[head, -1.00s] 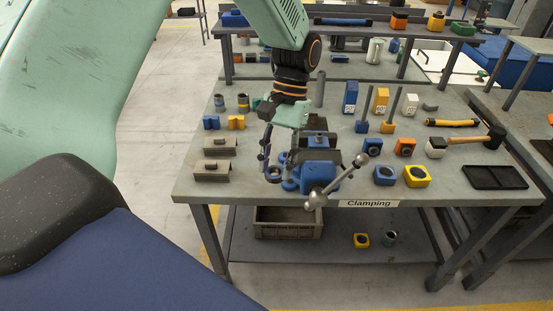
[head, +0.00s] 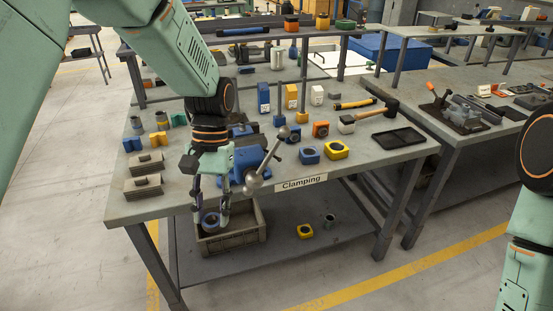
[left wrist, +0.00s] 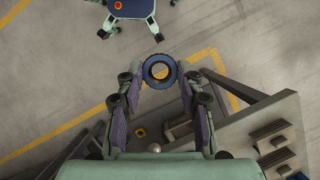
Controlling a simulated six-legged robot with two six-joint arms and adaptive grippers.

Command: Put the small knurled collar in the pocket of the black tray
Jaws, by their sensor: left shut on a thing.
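A small blue-grey ring, which looks like the collar (head: 211,222), is held between the fingertips of my left gripper (head: 211,208). In the left wrist view the collar (left wrist: 160,70) shows as a dark blue ring with an open bore, between the tips of both fingers (left wrist: 160,78). Its knurling is too small to make out. The gripper points down just off the front edge of the table, above a grey crate. The black tray (head: 398,138) lies flat at the right end of the table, far to the right of the gripper, and looks empty. My right gripper is out of view.
A blue vise (head: 250,162) with a ball-ended handle (head: 268,168) stands right beside my left gripper. Grey blocks (head: 144,185) lie left of it.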

